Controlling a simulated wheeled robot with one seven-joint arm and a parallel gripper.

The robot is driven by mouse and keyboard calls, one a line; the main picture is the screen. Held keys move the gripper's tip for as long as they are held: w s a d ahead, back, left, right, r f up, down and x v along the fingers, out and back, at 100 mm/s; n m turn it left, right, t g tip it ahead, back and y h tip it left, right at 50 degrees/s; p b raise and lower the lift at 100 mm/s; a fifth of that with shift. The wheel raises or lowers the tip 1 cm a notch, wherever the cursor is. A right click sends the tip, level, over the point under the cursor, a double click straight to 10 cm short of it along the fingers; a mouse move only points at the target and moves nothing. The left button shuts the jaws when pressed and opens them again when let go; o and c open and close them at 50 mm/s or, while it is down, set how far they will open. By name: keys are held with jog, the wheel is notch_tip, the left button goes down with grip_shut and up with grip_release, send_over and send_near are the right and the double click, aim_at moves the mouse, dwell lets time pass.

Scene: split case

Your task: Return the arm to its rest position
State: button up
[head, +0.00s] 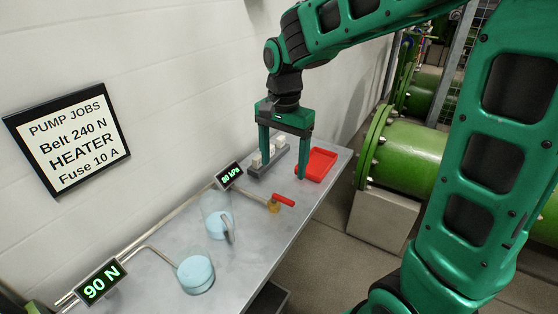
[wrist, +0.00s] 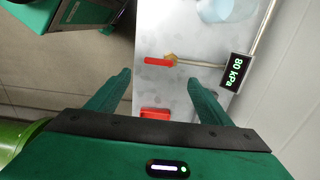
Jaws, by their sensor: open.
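My gripper (head: 282,160) hangs from my green arm above the far end of the grey metal bench (head: 250,235), pointing down. Its two green fingers are spread apart with nothing between them. In the wrist view my gripper (wrist: 160,85) shows the same wide gap, with the bench (wrist: 160,25) below it. In the head view the arm is bent at the elbow at the top, and the fingers stand in front of a red tray and some pale fuse-like pieces.
A red tray (head: 319,163), a red-handled valve (head: 283,200), an 80 kPa display (head: 229,175), a 90 N display (head: 100,281) and light-blue round parts (head: 195,272) are on the bench. A sign (head: 68,138) hangs on the wall. Green pipework (head: 405,152) stands right of the bench.

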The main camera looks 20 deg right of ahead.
jog(key=s+d+n, duration=0.2)
jog(key=s+d, duration=0.9)
jog(key=d, duration=0.1)
jog(key=shift+s+d+r, duration=0.15)
jog(key=shift+d+r, duration=0.05)
jog(key=shift+r, duration=0.15)
jog(key=s+d+n, duration=0.1)
jog(key=s, duration=0.3)
jog(key=s+d+f, duration=0.1)
jog(key=s+d, duration=0.1)
jog(key=s, duration=0.2)
jog(key=s+d+f+n, duration=0.1)
jog(key=s+d, duration=0.1)
jog(key=s, duration=0.2)
jog(key=shift+s+f+n, duration=0.15)
jog(key=shift+s+n, duration=0.15)
jog(key=shift+c, duration=0.2)
